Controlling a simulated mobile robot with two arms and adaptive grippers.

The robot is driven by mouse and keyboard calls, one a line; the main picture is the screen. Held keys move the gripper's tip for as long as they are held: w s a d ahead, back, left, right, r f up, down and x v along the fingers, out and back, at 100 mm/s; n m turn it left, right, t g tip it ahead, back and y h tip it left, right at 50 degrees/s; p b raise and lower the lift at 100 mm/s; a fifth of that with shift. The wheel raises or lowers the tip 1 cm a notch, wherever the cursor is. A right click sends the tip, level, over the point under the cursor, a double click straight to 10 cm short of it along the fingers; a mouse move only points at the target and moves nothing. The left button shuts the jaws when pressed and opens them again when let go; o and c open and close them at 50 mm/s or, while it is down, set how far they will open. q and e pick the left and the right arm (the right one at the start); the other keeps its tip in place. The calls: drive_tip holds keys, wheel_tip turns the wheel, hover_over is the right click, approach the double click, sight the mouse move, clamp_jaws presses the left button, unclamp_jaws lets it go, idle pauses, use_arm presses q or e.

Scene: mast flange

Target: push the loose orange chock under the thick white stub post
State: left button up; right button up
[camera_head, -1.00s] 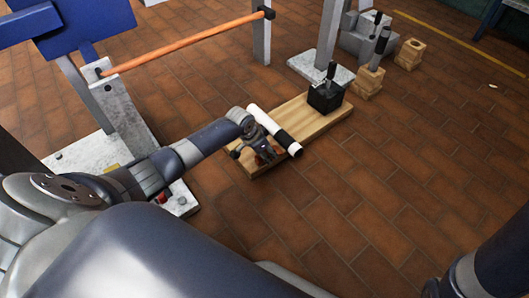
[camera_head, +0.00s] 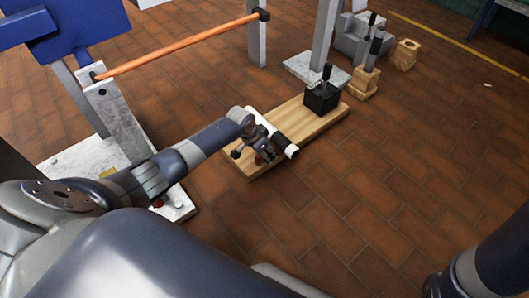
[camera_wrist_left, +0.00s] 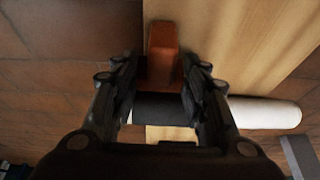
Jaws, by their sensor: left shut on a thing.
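The orange chock (camera_wrist_left: 163,55) is between the fingers of my left gripper (camera_wrist_left: 158,72) in the left wrist view, over the pale wooden board (camera_wrist_left: 225,50). The gripper is shut on it. In the head view my left gripper (camera_head: 259,153) is low at the near end of the board (camera_head: 307,128), right beside the white post (camera_head: 292,151) with its black band. In the wrist view the post (camera_wrist_left: 265,113) crosses below the chock, its black part partly behind the fingers. Whether chock and post touch is unclear. My right gripper is out of view.
A black box with a handle (camera_head: 321,97) stands at the board's far end. An orange bar (camera_head: 185,45) spans between grey posts at the upper left. Wooden blocks (camera_head: 363,82) stand at the back. The tiled floor (camera_head: 350,205) right of the board is clear.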

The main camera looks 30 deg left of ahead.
use_arm(q)
drive_tip(key=shift+w, duration=0.1)
drive_tip(key=o, duration=1.2)
drive_tip(key=v, duration=1.2)
drive_tip(key=shift+d, duration=0.1)
